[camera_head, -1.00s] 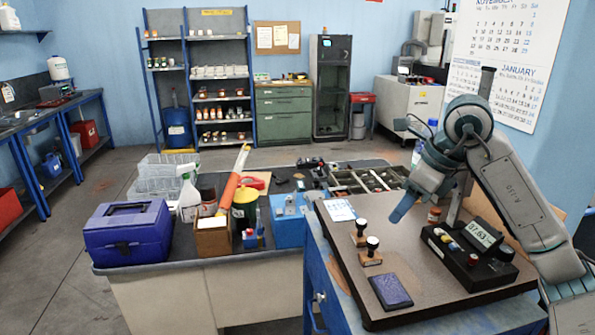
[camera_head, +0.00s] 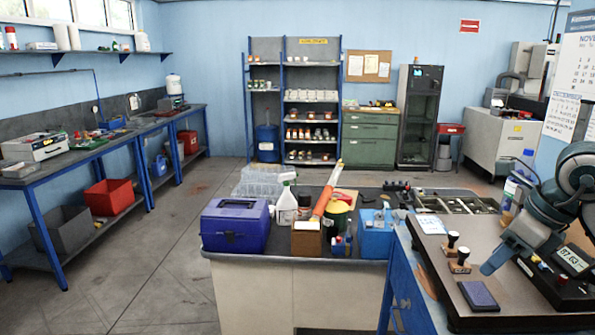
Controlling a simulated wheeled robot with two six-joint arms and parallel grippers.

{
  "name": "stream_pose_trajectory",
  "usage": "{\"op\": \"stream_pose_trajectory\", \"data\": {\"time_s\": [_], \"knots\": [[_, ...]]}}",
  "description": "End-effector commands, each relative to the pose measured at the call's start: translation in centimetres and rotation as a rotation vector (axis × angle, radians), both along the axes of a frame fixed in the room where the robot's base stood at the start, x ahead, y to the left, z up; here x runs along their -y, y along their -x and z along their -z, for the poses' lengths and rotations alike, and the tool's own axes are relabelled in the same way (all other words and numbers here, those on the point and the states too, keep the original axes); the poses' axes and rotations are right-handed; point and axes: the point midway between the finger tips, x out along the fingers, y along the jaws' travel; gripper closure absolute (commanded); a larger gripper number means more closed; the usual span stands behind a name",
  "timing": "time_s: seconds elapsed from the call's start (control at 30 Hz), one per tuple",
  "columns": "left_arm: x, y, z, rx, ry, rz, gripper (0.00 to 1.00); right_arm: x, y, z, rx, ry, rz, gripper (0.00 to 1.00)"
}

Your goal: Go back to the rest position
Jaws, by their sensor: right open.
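My right gripper (camera_head: 497,258) is at the right side of the picture, above the dark-topped bench (camera_head: 520,303). Its jaws are open, and I see nothing between them. The stamps (camera_head: 459,258) stand just left of it and the dark blue pad (camera_head: 478,295) lies in front of it. The black meter box with a display (camera_head: 560,280) is to its right, partly behind my arm and cut by the picture edge. My left gripper is not in view.
A desk in the middle bears a purple toolbox (camera_head: 235,226), a spray bottle (camera_head: 287,202) and a blue box (camera_head: 376,236). A workbench with red bins (camera_head: 109,196) runs along the left wall. The floor (camera_head: 180,235) between them is clear.

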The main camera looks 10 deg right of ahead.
Motion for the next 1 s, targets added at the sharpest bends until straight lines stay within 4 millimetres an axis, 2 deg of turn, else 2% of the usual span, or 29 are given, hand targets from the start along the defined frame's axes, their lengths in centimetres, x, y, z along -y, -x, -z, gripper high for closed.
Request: {"op": "stream_pose_trajectory", "data": {"time_s": [0.1,0.27,0.57,0.67,0.83,0.9,1.0], "knots": [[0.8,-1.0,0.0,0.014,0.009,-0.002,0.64,-1.8,-0.5,0.8,0.015,-0.063,-0.041,0.53],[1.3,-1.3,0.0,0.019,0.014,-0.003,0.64,-4.4,-1.0,1.6,0.040,-0.161,-0.096,0.53],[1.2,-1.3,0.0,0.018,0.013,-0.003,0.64,-11.3,-1.5,2.7,0.099,-0.464,-0.212,0.53],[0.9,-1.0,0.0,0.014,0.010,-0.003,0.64,-14.4,-1.3,2.6,0.122,-0.626,-0.247,0.53],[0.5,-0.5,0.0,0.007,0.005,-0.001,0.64,-19.8,-0.5,1.2,0.161,-1.038,-0.253,0.53],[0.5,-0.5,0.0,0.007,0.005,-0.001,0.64,-21.2,-0.4,0.1,0.174,-1.231,-0.218,0.53],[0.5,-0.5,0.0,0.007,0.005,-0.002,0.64,-21.8,-0.4,-1.5,0.189,-1.501,-0.125,0.53]]}}
